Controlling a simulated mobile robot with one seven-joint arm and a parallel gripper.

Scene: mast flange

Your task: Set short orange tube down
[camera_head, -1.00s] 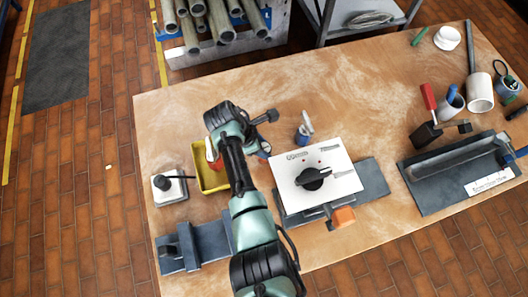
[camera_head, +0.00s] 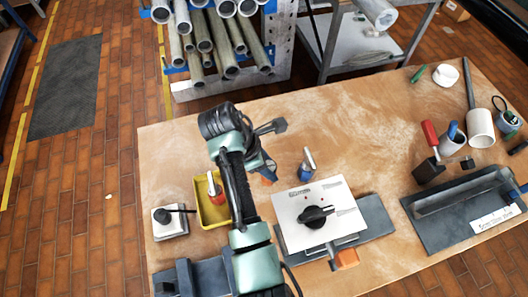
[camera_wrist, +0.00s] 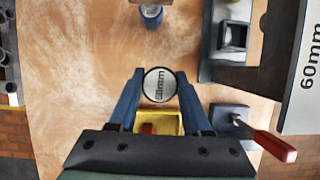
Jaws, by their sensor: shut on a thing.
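My gripper (camera_wrist: 159,88) is shut, its two blue fingers on either side of a round thing. In the head view a small orange patch (camera_head: 268,181) shows just below my gripper (camera_head: 270,168), which fits the short orange tube. My arm hides most of it there. It is over the table, between the yellow tray and a small blue cup. I cannot tell whether its lower end touches the table.
The yellow tray (camera_head: 212,214) with a red item is left of my gripper. The blue cup (camera_head: 307,170) and the white panel (camera_head: 340,193) with a black knob are to the right. The wooden table (camera_head: 350,120) is clear behind and right of the cup.

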